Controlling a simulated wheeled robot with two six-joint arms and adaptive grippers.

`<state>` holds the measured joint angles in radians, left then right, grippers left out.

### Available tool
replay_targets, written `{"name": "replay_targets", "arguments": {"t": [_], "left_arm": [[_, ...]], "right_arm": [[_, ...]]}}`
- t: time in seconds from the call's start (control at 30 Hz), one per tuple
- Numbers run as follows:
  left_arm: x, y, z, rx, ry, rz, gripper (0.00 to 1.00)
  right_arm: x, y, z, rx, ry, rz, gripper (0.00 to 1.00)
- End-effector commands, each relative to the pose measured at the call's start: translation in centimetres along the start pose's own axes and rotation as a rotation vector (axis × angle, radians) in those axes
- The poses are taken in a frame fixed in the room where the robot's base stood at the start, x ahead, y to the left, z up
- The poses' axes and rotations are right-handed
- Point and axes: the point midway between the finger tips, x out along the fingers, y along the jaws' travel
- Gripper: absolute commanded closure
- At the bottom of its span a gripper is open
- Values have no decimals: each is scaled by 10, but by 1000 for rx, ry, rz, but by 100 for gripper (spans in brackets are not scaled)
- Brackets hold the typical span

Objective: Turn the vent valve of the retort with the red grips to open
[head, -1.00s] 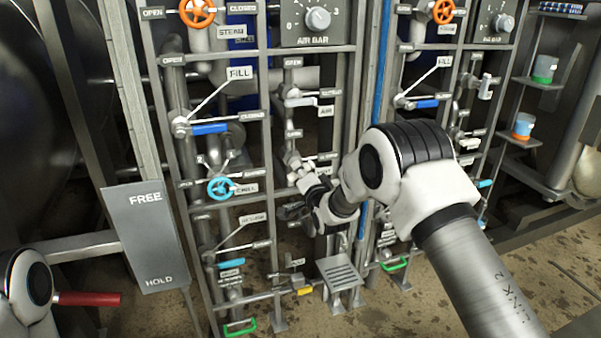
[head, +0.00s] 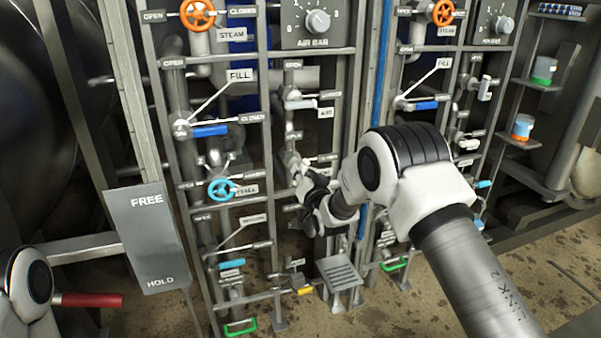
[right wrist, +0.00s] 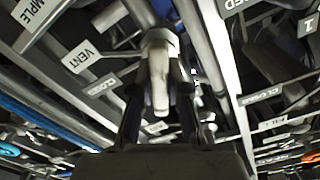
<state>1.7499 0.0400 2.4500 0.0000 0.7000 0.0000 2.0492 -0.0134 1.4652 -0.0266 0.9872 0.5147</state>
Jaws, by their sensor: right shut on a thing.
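The vent valve's pale lever (right wrist: 158,88) is between the two dark fingers of my right gripper (right wrist: 158,105) in the right wrist view. The gripper is shut on it. The VENT label (right wrist: 82,57) is on the left there. In the head view my right gripper (head: 304,180) is at the middle column of the valve panel, below the AIR lever (head: 302,104). It covers much of the vent valve, so the lever's angle is hard to tell. My left gripper is not in view; only a white part of my left arm shows at lower left.
A red bar (head: 88,299) shows at lower left, beside a FREE/HOLD plate (head: 148,237). The blue FILL lever (head: 210,131) and blue wheel (head: 221,189) are left of my gripper. A frame post (head: 357,110) and a second valve panel stand to the right.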

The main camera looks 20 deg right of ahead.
Motion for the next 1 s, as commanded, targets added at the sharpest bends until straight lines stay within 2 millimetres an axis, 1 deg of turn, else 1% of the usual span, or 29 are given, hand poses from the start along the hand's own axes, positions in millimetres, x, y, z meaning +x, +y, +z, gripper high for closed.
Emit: {"name": "replay_targets", "arguments": {"t": [0.2, 0.5, 0.7, 1.0], "left_arm": [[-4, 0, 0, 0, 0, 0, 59], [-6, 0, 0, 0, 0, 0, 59], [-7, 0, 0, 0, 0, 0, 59], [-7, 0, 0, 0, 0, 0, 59]], "right_arm": [[0, 0, 0, -196, -1, 1, 100], [0, 1, 0, -405, -2, 1, 100], [0, 1, 0, -479, -2, 1, 100], [0, 1, 0, -511, -1, 0, 100]]}}
